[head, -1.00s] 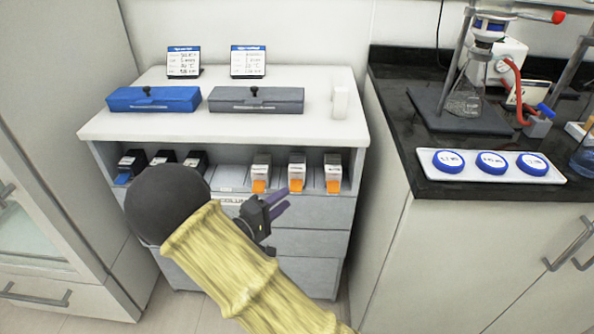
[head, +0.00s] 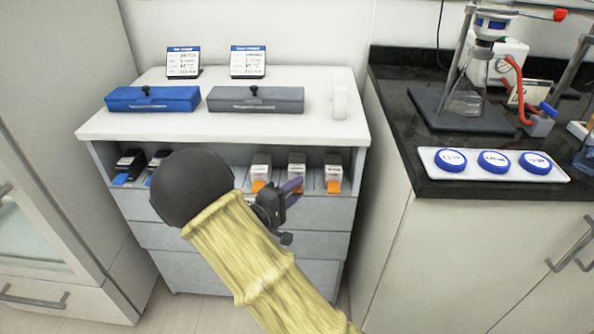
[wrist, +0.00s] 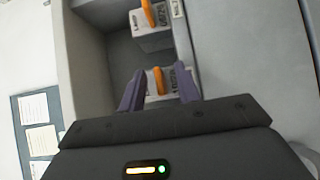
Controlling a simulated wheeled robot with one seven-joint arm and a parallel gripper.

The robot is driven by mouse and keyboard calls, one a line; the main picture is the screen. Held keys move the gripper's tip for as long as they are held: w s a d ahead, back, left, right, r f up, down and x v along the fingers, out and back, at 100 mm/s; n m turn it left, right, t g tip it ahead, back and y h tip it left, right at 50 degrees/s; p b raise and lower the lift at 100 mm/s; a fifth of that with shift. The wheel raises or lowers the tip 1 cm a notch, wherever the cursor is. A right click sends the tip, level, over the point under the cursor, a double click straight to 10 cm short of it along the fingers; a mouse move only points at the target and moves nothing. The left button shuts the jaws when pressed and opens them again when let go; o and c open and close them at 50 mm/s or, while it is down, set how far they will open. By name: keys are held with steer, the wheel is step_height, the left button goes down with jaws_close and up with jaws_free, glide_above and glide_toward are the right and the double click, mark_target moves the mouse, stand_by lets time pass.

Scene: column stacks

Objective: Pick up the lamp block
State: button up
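Blocks stand in a row in the open shelf of the grey cabinet; I cannot tell which one is called the lamp block. White-topped blocks with orange tabs stand on the right: a left one (head: 261,167), a middle one (head: 297,166) and a right one (head: 333,168). Dark blocks with blue tabs (head: 130,164) stand on the left, partly hidden by my arm. My gripper (head: 292,188) is just in front of the orange-tabbed blocks. In the wrist view my gripper (wrist: 160,92) is open, with an orange-tabbed block (wrist: 157,82) seen between its purple fingers, seemingly untouched.
The cabinet's white top (head: 230,130) carries a blue box (head: 152,99), a grey box (head: 255,99), two label stands and a small white block (head: 340,103). A black bench (head: 405,110) with glassware and a tray of blue-rimmed discs stands on the right.

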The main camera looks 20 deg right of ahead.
mark_target(293, 171)
jaws_close()
steer(key=shift+s+a+r+p, duration=0.1)
steer(key=shift+s+r+p, duration=0.1)
steer(key=shift+r+p, duration=0.3)
step_height(293, 171, up, 6)
steer(key=p, duration=0.2)
steer(key=s+a, duration=0.3)
steer(key=s, duration=0.6)
steer(key=s+a+p, duration=0.1)
steer(key=s+a, duration=0.2)
steer(key=s, duration=0.6)
steer(key=shift+s, duration=0.35)
steer(key=shift+p, duration=0.3)
